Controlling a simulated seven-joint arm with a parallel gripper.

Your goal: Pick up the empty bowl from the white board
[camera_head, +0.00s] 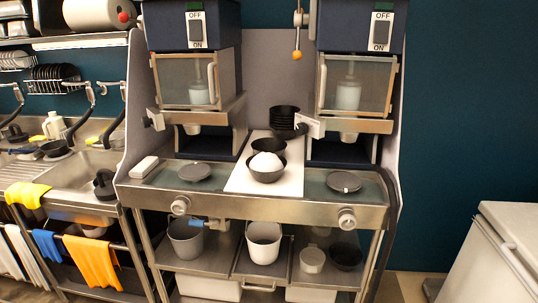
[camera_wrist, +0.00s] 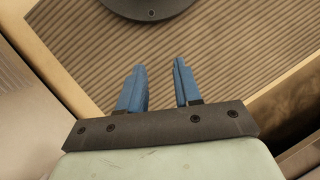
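The white board (camera_head: 237,183) lies on the middle of the metal counter in the head view. A dark bowl (camera_head: 266,177) holding a white rounded mass stands on its front half. Another dark bowl (camera_head: 262,147) stands just behind it and looks empty, though its inside is only partly visible. A stack of dark bowls (camera_head: 284,118) stands at the back of the board. My gripper (camera_wrist: 160,72) shows in the wrist view with its two blue fingers apart and nothing between them. I cannot make out my gripper in the head view, and no bowl is recognisable in the wrist view.
Two dispensers (camera_head: 195,80) (camera_head: 360,83) flank the board. Dark round discs (camera_head: 194,172) (camera_head: 344,181) lie on the counter either side. In the wrist view, a ribbed surface (camera_wrist: 225,50) with a pale border lies below my fingers, and a dark round object (camera_wrist: 150,8) is at the top.

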